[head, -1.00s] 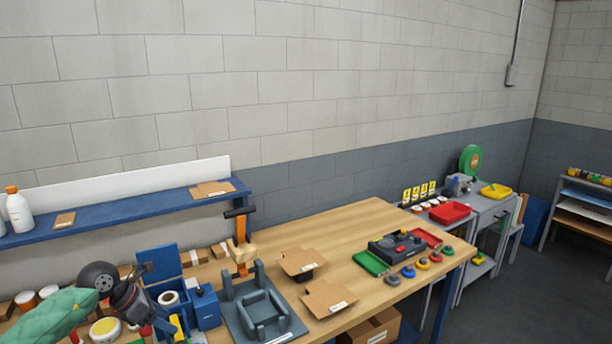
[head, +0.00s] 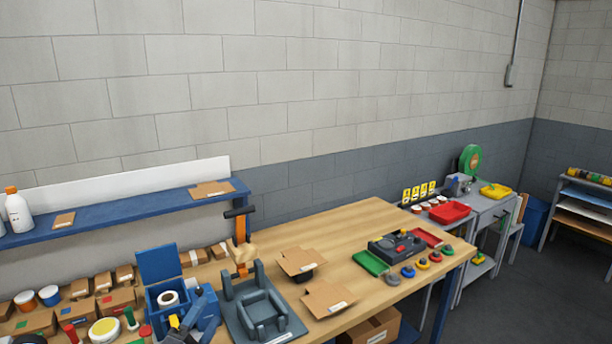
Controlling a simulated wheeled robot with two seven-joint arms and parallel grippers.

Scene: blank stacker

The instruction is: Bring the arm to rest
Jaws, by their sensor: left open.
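My left gripper (head: 188,325) shows only in part, at the bottom edge of the head view. Its dark fingers are in front of the blue box (head: 158,262) with the raised lid, and a roll of white tape (head: 168,298) is in that box. The gripper is open, and I see nothing held in it. The rest of my left arm is out of the picture. My right gripper is not in view.
A grey fixture (head: 238,312) stands right of the gripper on the wooden bench (head: 345,228). Cardboard pieces (head: 328,298) lie further right.

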